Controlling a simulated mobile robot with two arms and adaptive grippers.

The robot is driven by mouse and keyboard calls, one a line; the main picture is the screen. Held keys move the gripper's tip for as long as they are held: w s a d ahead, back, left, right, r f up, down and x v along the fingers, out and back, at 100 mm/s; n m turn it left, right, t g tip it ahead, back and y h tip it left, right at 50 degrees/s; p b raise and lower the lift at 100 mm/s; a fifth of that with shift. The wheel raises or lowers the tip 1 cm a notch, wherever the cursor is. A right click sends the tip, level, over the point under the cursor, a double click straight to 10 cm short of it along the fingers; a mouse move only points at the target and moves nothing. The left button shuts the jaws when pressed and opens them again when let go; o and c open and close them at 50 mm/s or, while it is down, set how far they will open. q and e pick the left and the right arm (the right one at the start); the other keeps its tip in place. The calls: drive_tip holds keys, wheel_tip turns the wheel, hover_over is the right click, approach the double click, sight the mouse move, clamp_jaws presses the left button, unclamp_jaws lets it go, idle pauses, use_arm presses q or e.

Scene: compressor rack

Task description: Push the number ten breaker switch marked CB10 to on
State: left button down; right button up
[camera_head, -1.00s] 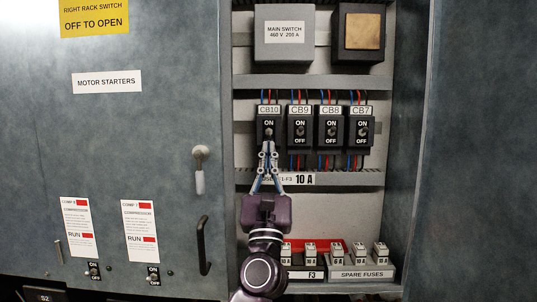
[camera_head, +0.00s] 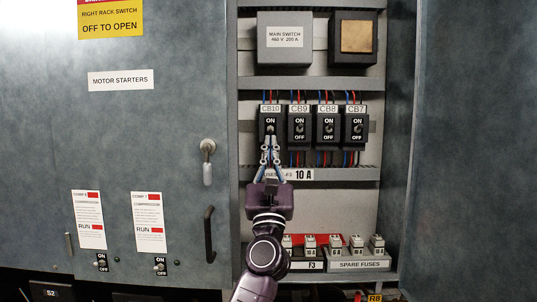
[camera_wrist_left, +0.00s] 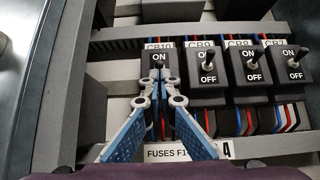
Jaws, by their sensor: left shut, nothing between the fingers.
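The CB10 breaker (camera_head: 271,125) is a black block at the left end of the breaker row, with its ON mark visible at the top. It also shows in the wrist view (camera_wrist_left: 159,57). My left gripper (camera_head: 271,138) is shut and empty, coming up from below, with its fingertips in front of the lower part of CB10. In the wrist view my left gripper (camera_wrist_left: 160,76) has its tips at the switch, just below the ON mark. The tips hide most of the CB10 toggle and its OFF mark, so its position and any contact are unclear. My right gripper is not in view.
The breakers CB9 (camera_head: 300,126), CB8 (camera_head: 328,126) and CB7 (camera_head: 356,126) stand close to the right. Below are a trunking rail (camera_head: 345,174) and several fuses (camera_head: 343,245). The cabinet's left panel (camera_head: 170,110) has a black handle (camera_head: 209,235).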

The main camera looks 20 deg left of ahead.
use_arm(q)
drive_tip(key=shift+s+d+r, duration=0.1)
drive_tip(key=shift+s+r, duration=0.15)
drive_tip(key=shift+r, duration=0.05)
drive_tip(key=shift+s+d+r+p, duration=0.1)
drive_tip(key=shift+s+r+p, duration=0.35)
drive_tip(key=shift+p, duration=0.05)
drive_tip(key=shift+r+p, duration=0.25)
drive_tip(key=shift+p, duration=0.15)
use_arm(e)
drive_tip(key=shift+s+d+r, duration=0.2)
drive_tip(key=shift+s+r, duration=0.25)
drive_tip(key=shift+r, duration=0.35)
use_arm(q)
drive_tip(key=shift+w+f, duration=0.1)
drive_tip(key=shift+f, duration=0.1)
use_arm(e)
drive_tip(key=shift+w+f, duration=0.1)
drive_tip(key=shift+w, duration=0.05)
